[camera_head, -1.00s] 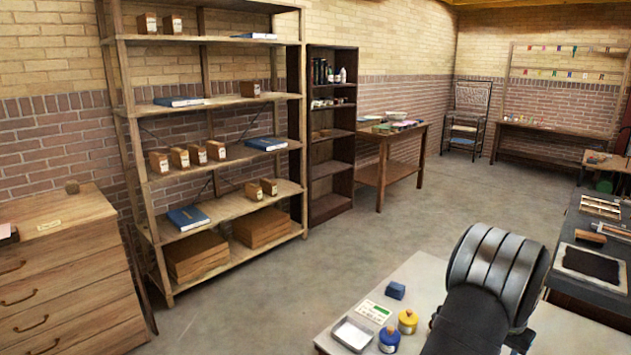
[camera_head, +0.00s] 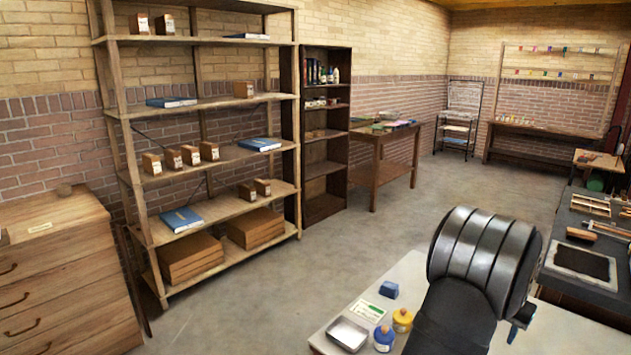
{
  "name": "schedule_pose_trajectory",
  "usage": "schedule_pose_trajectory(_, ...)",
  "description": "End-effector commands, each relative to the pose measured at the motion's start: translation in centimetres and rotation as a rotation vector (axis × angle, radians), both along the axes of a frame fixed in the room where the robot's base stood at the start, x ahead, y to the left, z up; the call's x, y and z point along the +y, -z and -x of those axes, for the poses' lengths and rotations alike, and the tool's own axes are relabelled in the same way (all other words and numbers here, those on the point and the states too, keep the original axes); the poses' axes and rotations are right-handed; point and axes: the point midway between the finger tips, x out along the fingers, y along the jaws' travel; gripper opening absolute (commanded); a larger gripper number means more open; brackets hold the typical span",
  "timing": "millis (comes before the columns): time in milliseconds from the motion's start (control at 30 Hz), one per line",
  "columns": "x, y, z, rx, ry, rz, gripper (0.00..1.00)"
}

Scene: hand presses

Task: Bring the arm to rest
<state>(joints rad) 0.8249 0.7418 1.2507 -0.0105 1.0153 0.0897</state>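My arm (camera_head: 478,265) rises from the bottom right, a dark upper link with a grey ribbed joint, in front of the white table. My gripper is not clearly in view. A small dark blue part shows at the lower right edge of the arm, too little to tell what it is. Whether the gripper holds anything cannot be seen.
The white table (camera_head: 408,277) holds a metal tray (camera_head: 347,333), a green-and-white card (camera_head: 368,311), a blue block (camera_head: 389,289), a yellow jar (camera_head: 402,320) and a blue jar (camera_head: 384,338). A dark bench (camera_head: 567,218) stands right. Shelves (camera_head: 222,158) stand left. The floor between is clear.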

Motion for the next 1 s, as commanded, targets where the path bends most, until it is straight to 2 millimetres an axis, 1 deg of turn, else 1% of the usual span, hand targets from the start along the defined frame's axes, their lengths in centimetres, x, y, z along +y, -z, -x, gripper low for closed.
schedule_pose_trajectory(33, 0.1, 1.9, 0.1, 0.010, 0.000, -0.011, 0.40)
schedule_pose_trajectory(567, -1.0, 12.5, -0.7, 0.009, 0.000, -0.010, 0.40)
schedule_pose_trajectory(600, -1.1, 10.7, -0.9, 0.002, 0.000, -0.002, 0.40)
schedule_pose_trajectory(767, -1.0, 7.5, -0.8, 0.004, 0.000, -0.004, 0.40)
schedule_pose_trajectory(1000, -2.0, 5.0, 3.4, 0.006, 0.004, -0.005, 0.40)
